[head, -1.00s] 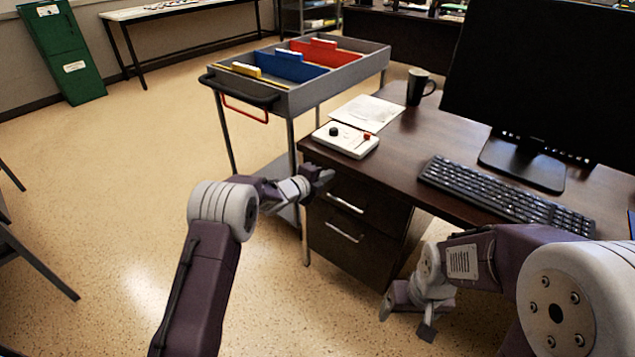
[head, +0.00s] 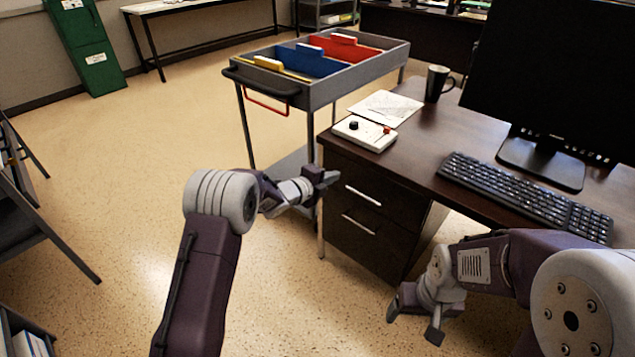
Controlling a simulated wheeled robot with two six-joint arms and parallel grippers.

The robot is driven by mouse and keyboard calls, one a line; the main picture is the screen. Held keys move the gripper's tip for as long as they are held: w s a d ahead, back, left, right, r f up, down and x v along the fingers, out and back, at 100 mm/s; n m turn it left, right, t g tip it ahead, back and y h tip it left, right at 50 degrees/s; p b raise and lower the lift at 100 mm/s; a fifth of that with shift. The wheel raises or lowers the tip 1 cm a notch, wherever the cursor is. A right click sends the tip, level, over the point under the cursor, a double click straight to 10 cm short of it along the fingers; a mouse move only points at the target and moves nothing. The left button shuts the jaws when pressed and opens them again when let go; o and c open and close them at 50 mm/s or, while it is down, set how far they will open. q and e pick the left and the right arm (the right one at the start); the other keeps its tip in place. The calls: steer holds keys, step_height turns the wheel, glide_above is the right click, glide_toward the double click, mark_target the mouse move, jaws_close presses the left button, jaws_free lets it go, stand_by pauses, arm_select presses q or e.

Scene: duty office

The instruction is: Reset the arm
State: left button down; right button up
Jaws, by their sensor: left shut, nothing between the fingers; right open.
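My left gripper (head: 326,180) is shut and empty. It appears in front of the desk's drawer unit, near its left edge; I cannot tell whether it touches it. My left arm (head: 205,270) reaches up from the bottom and bends to the right. My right gripper (head: 413,318) is open and empty, low over the floor and below the desk's front edge. My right arm (head: 510,262) comes in from the right edge.
A dark desk (head: 425,150) holds a white control box (head: 364,133), papers (head: 386,106), a mug (head: 438,83), a keyboard (head: 525,197) and a monitor (head: 560,80). A grey cart (head: 345,87) with folders stands behind. The middle floor is clear.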

arm_select(q)
steer(key=v, duration=0.6)
steer(key=shift+p, duration=0.4)
steer(key=shift+s+a+r, duration=0.1)
steer(key=shift+r, duration=0.05)
